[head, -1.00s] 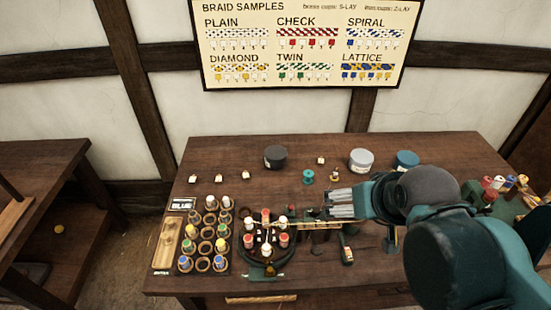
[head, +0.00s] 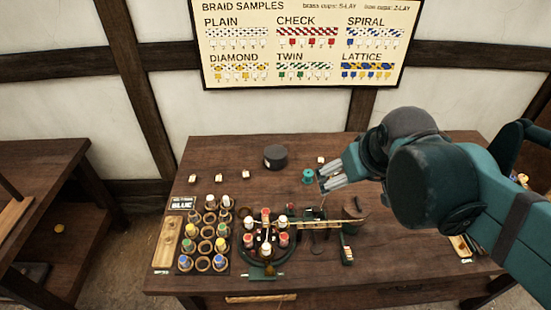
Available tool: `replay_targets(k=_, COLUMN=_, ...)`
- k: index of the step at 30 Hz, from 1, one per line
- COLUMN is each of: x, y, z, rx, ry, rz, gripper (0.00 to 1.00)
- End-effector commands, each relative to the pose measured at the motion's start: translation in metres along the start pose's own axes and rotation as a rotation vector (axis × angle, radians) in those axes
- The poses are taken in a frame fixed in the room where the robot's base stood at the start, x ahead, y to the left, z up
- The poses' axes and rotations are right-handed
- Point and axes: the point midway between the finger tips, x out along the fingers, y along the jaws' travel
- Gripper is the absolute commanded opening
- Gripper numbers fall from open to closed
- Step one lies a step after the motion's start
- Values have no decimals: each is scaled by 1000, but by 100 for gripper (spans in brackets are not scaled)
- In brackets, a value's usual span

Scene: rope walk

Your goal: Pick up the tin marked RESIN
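A dark round tin (head: 275,157) stands at the back of the bench, left of centre. No label on it can be read from here, so I cannot tell if it is marked RESIN. A grey tin and a blue tin seen earlier at the back right are now hidden behind my arm. My gripper (head: 322,181) is over the bench, right of the dark tin and clear of it. Its pale fingers point left and look spread, with nothing seen between them.
A teal spool (head: 308,176) is close to my fingertips. A round braiding stand (head: 264,262) with several bobbins is at the front, next to a rack of several bobbins (head: 204,262). Small white-topped pieces (head: 219,178) dot the back left. Bench between them and the dark tin is mostly clear.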

Motion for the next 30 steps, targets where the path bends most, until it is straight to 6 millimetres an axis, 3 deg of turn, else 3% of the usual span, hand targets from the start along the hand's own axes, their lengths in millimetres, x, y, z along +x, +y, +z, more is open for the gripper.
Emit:
replay_targets(k=17, x=33, y=0, z=-87, rx=-278, ry=-91, rz=-30, gripper=82)
replay_targets(k=30, x=75, y=-6, z=-147, rx=-488, ry=-157, rz=-66, gripper=82)
